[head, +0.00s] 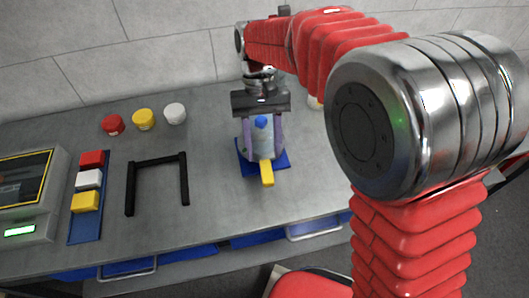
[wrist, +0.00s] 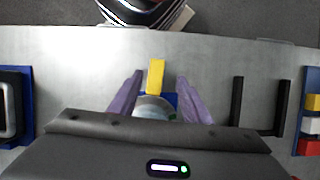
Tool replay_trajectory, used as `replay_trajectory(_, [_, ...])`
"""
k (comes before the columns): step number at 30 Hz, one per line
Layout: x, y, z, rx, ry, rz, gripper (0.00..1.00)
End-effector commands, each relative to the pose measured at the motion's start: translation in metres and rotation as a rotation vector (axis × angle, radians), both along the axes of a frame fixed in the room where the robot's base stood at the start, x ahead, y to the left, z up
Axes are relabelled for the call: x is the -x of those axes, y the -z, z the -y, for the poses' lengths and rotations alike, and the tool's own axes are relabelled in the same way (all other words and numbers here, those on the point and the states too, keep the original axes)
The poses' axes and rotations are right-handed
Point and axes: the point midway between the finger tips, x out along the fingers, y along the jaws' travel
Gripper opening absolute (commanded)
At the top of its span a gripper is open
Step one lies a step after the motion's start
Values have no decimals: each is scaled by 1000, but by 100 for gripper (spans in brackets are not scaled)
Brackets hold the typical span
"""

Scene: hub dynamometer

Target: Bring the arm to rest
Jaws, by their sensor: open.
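My gripper (head: 263,135) is over the grey bench (head: 218,205), pointing down, with its purple fingers on either side of a grey round piece (head: 262,148) with a blue top. The fingers also show in the wrist view (wrist: 150,97), apart, with the round piece and a yellow bar (wrist: 156,75) between them. The yellow bar (head: 267,173) sticks out toward the bench's front edge. The round piece stands on a blue plate (head: 246,168). I cannot tell whether the fingers touch it. My red arm reaches in from the right.
A black bracket frame (head: 157,160) stands left of the blue plate. Red (head: 113,125), yellow (head: 143,119) and white (head: 175,113) round pieces lie behind it. A blue tray (head: 86,228) holds red, white and yellow blocks beside a screen unit (head: 28,195). A wall is behind.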

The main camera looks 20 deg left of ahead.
Motion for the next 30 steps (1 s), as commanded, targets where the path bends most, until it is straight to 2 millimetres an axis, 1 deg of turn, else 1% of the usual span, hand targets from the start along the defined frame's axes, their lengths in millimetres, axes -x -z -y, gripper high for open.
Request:
replay_trajectory(19, [-6, 0, 1, 0, 17, 0, 44])
replay_trajectory(30, [-1, 0, -4, 0, 3, 0, 44])
